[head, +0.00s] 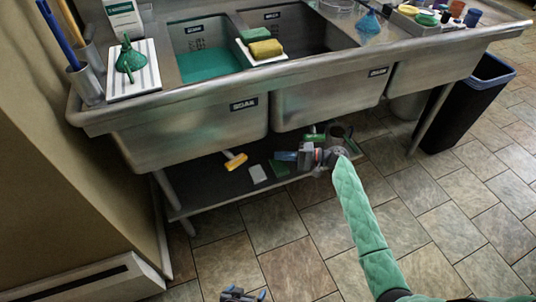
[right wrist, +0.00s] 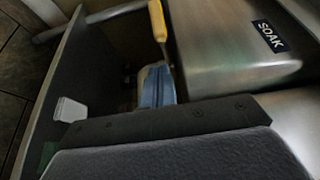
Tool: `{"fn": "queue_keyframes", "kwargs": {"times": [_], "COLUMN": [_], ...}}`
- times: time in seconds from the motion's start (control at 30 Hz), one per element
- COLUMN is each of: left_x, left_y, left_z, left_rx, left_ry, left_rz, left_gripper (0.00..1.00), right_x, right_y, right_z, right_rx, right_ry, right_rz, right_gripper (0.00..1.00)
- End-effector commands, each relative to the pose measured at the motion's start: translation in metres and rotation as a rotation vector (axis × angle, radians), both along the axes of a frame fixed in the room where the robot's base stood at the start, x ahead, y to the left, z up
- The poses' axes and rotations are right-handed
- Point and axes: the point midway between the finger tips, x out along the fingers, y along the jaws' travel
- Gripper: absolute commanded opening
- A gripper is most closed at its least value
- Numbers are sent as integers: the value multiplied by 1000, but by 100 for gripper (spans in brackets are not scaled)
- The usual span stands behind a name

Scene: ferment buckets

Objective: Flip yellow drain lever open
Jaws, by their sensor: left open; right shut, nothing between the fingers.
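The yellow drain lever (head: 235,161) sticks out below the left basin of the steel sink, above the lower shelf. In the right wrist view the yellow lever (right wrist: 157,20) shows at the top, beyond the fingertips and left of the SOAK label (right wrist: 269,36). My right gripper (head: 284,156) is shut and empty, under the sink to the right of the lever and apart from it. Its blue fingers (right wrist: 157,88) point toward the lever in the wrist view. My left gripper (head: 242,294) is open and empty at the bottom edge of the head view, far from the lever.
The left basin (head: 208,66) holds green liquid. The lower shelf (head: 222,188) carries a white block (head: 257,174), a green pad (head: 278,167) and other items near my right gripper. Sink legs and basin undersides bound the space. A dark bin (head: 465,105) stands right; the floor in front is clear.

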Motion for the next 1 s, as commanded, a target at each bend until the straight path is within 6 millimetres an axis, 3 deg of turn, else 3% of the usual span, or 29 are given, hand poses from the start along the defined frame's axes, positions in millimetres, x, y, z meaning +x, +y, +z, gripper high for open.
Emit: {"fn": "queue_keyframes", "kwargs": {"times": [0.5,0.7,1.0], "left_x": [-1,-1,1], "left_y": [-1,-1,-1], "left_z": [11,15,17], "left_rx": [0,0,1], "left_ry": [4,8,7], "left_rz": [-3,-4,-4], "left_gripper": [100,100,100], "right_x": [9,11,11], "right_y": [77,91,93], "right_z": [2,1,0], "right_rx": [2,0,0], "right_ry": [0,0,0], "right_rz": [0,0,-1], "right_gripper": [0,0,0]}}
